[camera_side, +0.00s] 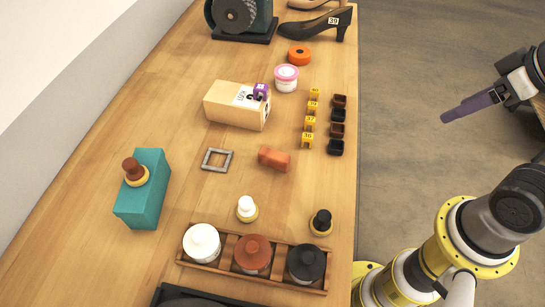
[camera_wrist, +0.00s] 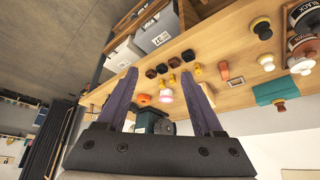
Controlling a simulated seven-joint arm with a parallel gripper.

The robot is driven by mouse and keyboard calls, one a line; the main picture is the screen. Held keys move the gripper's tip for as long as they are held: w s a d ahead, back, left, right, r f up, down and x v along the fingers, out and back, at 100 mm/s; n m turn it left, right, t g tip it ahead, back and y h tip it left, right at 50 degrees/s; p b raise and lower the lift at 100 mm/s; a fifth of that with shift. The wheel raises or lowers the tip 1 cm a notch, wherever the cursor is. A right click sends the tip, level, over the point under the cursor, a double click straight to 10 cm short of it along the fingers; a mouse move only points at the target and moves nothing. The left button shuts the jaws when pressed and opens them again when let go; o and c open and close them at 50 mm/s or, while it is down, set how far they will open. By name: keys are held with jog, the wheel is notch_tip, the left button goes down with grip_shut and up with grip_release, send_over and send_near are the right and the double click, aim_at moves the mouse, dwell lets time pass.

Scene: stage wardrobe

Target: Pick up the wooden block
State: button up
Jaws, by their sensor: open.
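The wooden block (camera_side: 237,105) is a pale box-shaped piece lying on the workbench (camera_side: 180,95), with a white printed label on it. A small purple cube (camera_side: 260,91) tagged with a number sits on or against its right end. In the wrist view the block (camera_wrist: 208,93) is mostly hidden behind one finger. My gripper (camera_side: 447,115) is over the floor, right of the bench and well apart from the block. Its two purple fingers are spread and empty in the wrist view (camera_wrist: 160,73).
Yellow number tags (camera_side: 309,122) and small dark cups (camera_side: 337,130) stand right of the block. A pink-lidded jar (camera_side: 286,78) and orange ring (camera_side: 299,55) are behind. A reddish block (camera_side: 274,158), grey frame (camera_side: 207,160), teal box (camera_side: 139,206) and bottle rack (camera_side: 222,264) are nearer.

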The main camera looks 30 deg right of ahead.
dwell(0.4)
jog(key=o, duration=0.5)
